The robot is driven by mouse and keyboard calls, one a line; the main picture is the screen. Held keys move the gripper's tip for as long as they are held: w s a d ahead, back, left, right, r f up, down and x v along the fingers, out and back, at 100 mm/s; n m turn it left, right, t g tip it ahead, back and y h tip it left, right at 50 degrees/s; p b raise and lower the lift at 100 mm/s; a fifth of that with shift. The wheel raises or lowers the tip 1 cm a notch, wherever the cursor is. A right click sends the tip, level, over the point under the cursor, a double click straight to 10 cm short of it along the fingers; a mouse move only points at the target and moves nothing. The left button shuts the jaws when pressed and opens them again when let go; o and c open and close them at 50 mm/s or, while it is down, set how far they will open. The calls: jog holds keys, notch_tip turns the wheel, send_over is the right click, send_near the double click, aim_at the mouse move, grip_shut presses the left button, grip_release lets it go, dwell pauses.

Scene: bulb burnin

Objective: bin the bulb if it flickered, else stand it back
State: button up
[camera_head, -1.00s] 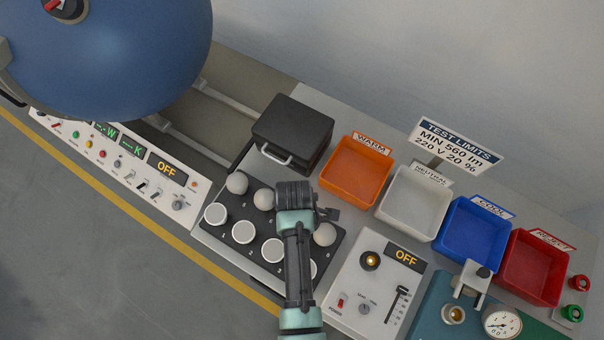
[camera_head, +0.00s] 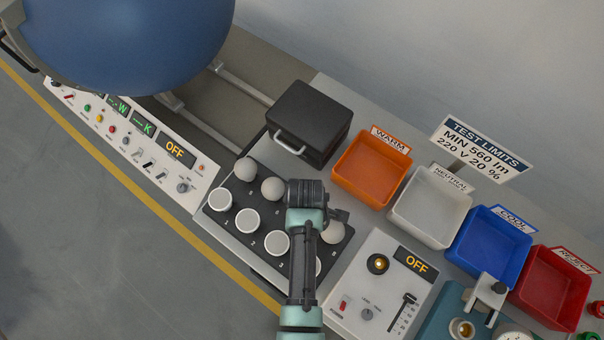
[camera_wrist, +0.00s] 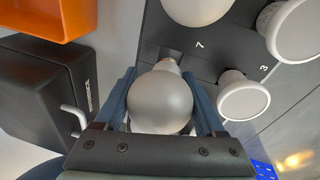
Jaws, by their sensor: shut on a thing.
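My gripper (camera_wrist: 165,85) is shut on a round frosted bulb (camera_wrist: 160,103), whose base points away from the wrist camera, beside the dark square marked 7. I cannot tell whether the base is in its slot or above it. In the head view my gripper (camera_head: 325,212) is over the black bulb rack (camera_head: 238,238), and my arm hides the held bulb and part of the rack. Round bulbs (camera_head: 272,188) stand in the back row, flat-faced lamps (camera_head: 247,220) in the front row. The red REJECT bin (camera_head: 549,288) stands at far right and looks empty.
Orange (camera_head: 371,168), white (camera_head: 430,206) and blue (camera_head: 493,241) bins line the back. The test panel (camera_head: 385,285) reads OFF, its socket (camera_head: 378,264) empty. A black box (camera_head: 309,122) stands behind the rack. A blue sphere (camera_head: 130,45) fills the upper left.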

jog(key=shift+f, duration=0.2)
jog(key=shift+f+b, duration=1.05)
jog(key=shift+f, duration=0.2)
jog(key=o, duration=1.3)
jog(key=shift+s, duration=0.1)
jog(key=r, duration=0.4)
jog(key=s+r, duration=0.1)
jog(key=r, duration=0.8)
jog(key=shift+s+d, duration=0.2)
jog(key=shift+s, duration=0.2)
jog(key=shift+w, duration=0.1)
